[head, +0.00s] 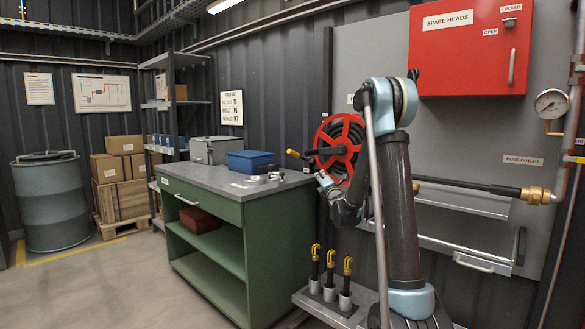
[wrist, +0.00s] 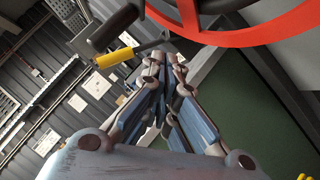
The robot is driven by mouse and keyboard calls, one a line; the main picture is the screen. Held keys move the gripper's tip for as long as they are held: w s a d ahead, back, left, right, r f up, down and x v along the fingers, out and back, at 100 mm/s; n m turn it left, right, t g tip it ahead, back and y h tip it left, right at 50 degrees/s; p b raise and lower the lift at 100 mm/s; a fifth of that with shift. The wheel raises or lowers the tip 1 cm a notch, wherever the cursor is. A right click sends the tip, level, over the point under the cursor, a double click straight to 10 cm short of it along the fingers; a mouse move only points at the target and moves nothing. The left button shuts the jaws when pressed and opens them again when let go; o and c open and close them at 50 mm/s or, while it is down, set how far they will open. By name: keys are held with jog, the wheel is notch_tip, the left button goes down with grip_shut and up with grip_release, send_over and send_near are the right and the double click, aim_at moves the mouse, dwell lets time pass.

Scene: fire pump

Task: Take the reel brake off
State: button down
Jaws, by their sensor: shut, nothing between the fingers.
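The hose reel (head: 357,133) is a red spoked wheel on the grey wall panel, partly behind my arm. Its red rim (wrist: 240,30) fills the upper right of the wrist view. A lever with a yellow grip (head: 293,153) sticks out to the left of the reel; it looks like the brake. In the wrist view the yellow grip (wrist: 115,58) sits left of the fingertips, on a metal rod. A black crank handle (wrist: 117,28) is above it. My gripper (head: 323,178) is shut and empty, just below the reel. Its fingertips (wrist: 165,62) appear close to the rod; contact is unclear.
A green workbench (head: 222,208) with a blue bin (head: 250,162) stands left of my arm. A red cabinet (head: 465,50) hangs at upper right. A hose pipe with a brass nozzle (head: 537,195) runs right of my arm. Open floor lies at front left.

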aim_at(298, 156)
jog(key=a+f+n+y, duration=0.4)
jog(key=a+n+y, duration=0.3)
jog(key=a+n, duration=0.2)
jog(key=shift+w+f+n+y, duration=0.2)
jog(key=shift+f+n+y, duration=0.2)
jog(key=shift+n, duration=0.2)
jog(key=d+r+x, duration=0.1)
jog(key=x, duration=1.2)
jog(key=shift+d+r, duration=0.4)
